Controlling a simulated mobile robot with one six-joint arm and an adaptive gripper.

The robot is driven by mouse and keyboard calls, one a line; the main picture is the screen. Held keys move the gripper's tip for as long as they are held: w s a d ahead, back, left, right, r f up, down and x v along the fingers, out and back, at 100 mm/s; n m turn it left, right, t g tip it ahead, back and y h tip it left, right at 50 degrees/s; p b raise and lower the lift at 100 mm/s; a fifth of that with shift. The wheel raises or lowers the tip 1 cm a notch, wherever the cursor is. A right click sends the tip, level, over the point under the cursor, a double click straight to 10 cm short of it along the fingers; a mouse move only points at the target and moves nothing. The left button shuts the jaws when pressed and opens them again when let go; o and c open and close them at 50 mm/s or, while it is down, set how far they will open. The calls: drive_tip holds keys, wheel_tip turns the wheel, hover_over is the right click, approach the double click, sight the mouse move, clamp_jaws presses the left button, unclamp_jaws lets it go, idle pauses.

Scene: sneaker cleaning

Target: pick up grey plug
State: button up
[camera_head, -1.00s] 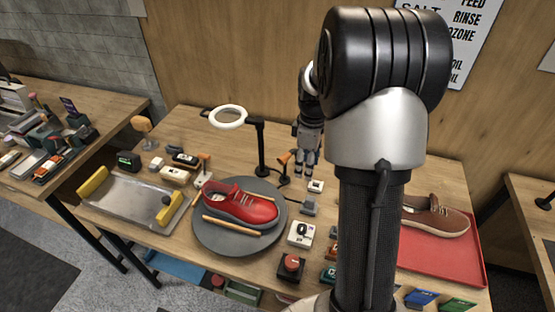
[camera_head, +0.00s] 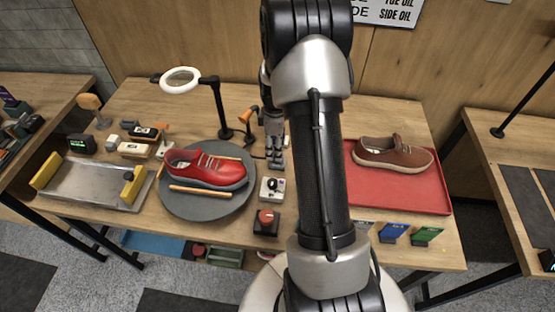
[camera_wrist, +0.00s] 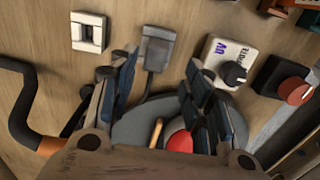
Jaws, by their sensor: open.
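In the wrist view the grey plug (camera_wrist: 158,46) is a dark grey block with a cable running from its lower end. It lies on the wooden table between my open fingertips (camera_wrist: 162,65), nearer the left finger, which overlaps its edge in the picture; I cannot tell whether they touch. The right finger is clearly apart from it. In the head view my gripper (camera_head: 275,155) points down at the table beside the lamp stand, and the plug is hidden there.
A white socket (camera_wrist: 90,32) lies left of the plug. A white box with a black knob (camera_wrist: 232,62) and a red-button box (camera_wrist: 287,82) are to the right. A red sneaker (camera_head: 205,168) sits on a grey turntable (camera_head: 185,208). A ring lamp (camera_head: 180,80) stands close behind.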

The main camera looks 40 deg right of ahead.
drive_tip(key=f, duration=0.1)
drive_tip(key=f+b, duration=0.1)
drive_tip(key=f, duration=0.1)
drive_tip(key=d+f, duration=0.1)
drive_tip(key=f, duration=0.1)
drive_tip(key=shift+b, duration=0.4)
drive_tip(key=shift+a, duration=0.1)
drive_tip(key=shift+c, duration=0.6)
clamp_jaws()
